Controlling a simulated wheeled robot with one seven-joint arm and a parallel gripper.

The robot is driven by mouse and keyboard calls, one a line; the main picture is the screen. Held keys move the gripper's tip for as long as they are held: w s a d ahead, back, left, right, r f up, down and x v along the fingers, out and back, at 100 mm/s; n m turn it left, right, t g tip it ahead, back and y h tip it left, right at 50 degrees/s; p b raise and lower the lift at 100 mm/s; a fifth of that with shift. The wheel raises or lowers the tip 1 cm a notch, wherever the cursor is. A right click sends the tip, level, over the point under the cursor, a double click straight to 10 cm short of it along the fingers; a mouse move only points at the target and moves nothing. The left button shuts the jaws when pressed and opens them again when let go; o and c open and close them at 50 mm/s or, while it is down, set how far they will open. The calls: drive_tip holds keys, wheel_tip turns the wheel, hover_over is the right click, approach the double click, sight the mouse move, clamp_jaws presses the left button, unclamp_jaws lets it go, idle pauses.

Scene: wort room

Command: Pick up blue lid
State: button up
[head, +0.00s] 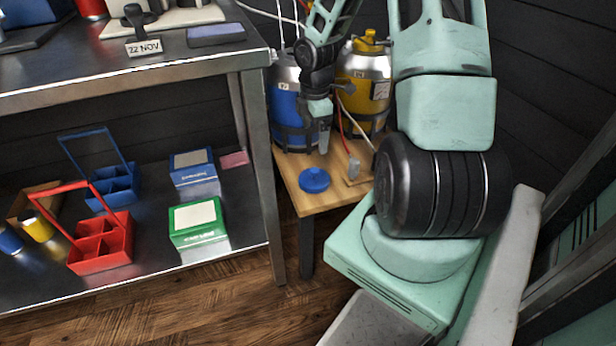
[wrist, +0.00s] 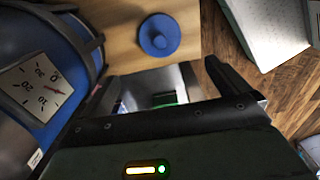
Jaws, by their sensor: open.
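The blue lid (head: 314,180) is a round disc with a raised knob, lying on the small wooden table (head: 292,172) near its front left. In the wrist view the lid (wrist: 159,35) lies on the wood, beyond the fingertips and apart from them. My gripper (head: 324,140) hangs above the table, behind and above the lid in the head view. In the wrist view my gripper (wrist: 160,80) has its two dark fingers spread, with nothing held between them.
A blue keg (head: 287,118) with a dial and a yellow keg (head: 362,75) stand at the table's back. A red tube and pale cable hang near my gripper. The metal shelf (head: 262,150) stands left, holding carriers and boxes. The wood around the lid is clear.

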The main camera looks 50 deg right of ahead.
sight(313, 170)
wheel_tip(313, 170, down, 11)
drive_tip(key=b, duration=0.4)
drive_tip(key=shift+r, duration=0.2)
drive_tip(key=shift+a+f+b, duration=0.15)
drive_tip(key=shift+f+b, duration=1.7)
drive_tip(key=shift+f, duration=0.85)
drive_tip(key=shift+r, duration=0.1)
drive_tip(key=c, duration=0.9)
